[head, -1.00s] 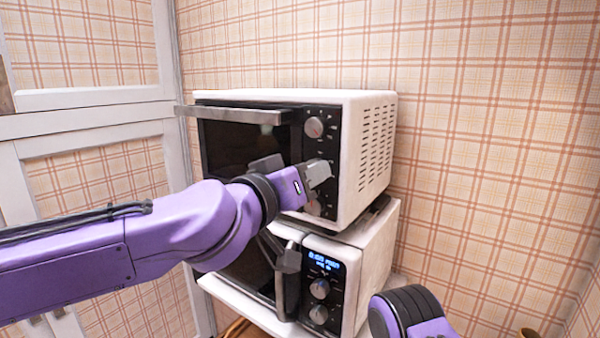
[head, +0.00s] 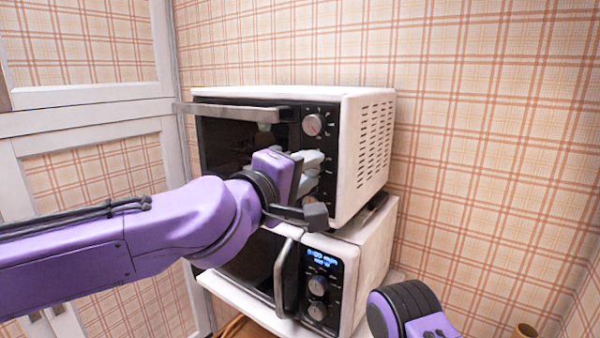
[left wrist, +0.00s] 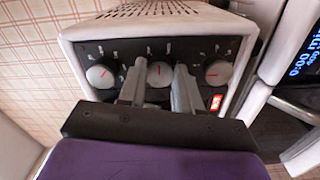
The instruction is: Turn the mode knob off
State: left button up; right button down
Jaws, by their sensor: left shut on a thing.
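The white toaster oven (head: 360,150) has a black control panel with three round knobs in a column. My left gripper (head: 312,160) is at the middle of that panel and hides the middle knob in the head view. In the left wrist view, the middle knob (left wrist: 160,73) sits between the two fingers of my left gripper (left wrist: 160,85), which is shut on it. Its red pointer mark shows. The top knob (head: 313,125) is free, and in the left wrist view the bottom knob (left wrist: 218,72) is clear of the fingers. Which knob is labelled mode is too small to read. My right gripper is out of view.
A white microwave (head: 370,255) with a lit blue display (head: 323,259) and two knobs stands directly below the oven. The oven door handle (head: 230,113) juts out at upper left. A small red light (left wrist: 216,102) glows near the bottom knob.

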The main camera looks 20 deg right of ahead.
pick_arm(q)
jog(key=shift+w+a+r+n+b, duration=0.1)
jog(key=shift+n+b, duration=0.7)
jog(key=shift+n, duration=2.25)
jog(key=shift+d+r+n+b, duration=0.1)
jog(key=shift+n+b, duration=0.7)
jog(key=shift+n, duration=2.2)
jog(key=shift+w+a+r+n+b, duration=0.1)
jog(key=shift+n+b, duration=0.7)
jog(key=shift+n, duration=2.25)
jog(key=shift+s, duration=0.1)
jog(key=o, duration=1)
jog(key=shift+o, duration=0.2)
jog(key=shift+f, duration=0.1)
